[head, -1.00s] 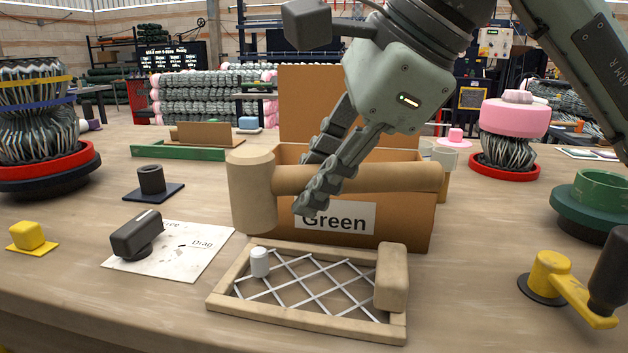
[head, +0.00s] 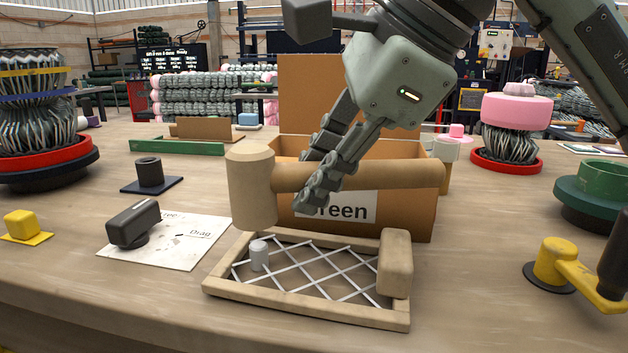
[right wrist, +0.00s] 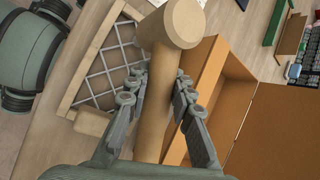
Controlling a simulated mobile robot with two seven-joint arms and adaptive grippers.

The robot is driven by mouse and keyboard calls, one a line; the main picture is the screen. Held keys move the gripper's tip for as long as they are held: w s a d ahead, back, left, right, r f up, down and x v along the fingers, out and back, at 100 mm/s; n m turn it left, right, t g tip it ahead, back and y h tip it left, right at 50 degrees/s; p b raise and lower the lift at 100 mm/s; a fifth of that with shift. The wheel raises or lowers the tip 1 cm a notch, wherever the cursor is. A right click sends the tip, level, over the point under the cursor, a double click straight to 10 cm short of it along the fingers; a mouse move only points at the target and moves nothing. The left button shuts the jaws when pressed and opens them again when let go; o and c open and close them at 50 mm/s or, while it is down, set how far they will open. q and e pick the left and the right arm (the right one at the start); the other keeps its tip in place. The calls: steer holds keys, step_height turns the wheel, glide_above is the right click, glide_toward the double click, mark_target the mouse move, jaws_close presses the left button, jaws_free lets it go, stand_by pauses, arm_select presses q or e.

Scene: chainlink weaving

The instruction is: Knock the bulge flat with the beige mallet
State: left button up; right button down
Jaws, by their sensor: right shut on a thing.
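The beige mallet (head: 252,188) is held in my right gripper (head: 315,183), which is shut on its handle. The handle lies roughly level and the head hangs at the left, above the back left part of a wooden frame (head: 300,304). In the right wrist view the mallet (right wrist: 154,110) runs between the fingers (right wrist: 160,85). The frame holds a white wire mesh (head: 335,270). A small whitish cylinder (head: 259,255), perhaps the bulge, stands at the mesh's left, just below and in front of the mallet head. My left gripper is not in view.
A cardboard box (head: 400,215) labelled Green stands open right behind the frame. A beige block (head: 395,263) sits on the frame's right end. A dark stamp-like tool (head: 133,224) rests on a paper sheet (head: 190,245) at the left. A yellow crank (head: 565,268) is at the right.

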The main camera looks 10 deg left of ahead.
stand_by(0.3)
steer(key=shift+d+r+p, duration=0.1)
steer(key=shift+r+p, duration=1.45)
steer(key=shift+r, duration=1.05)
steer(key=shift+f, duration=0.1)
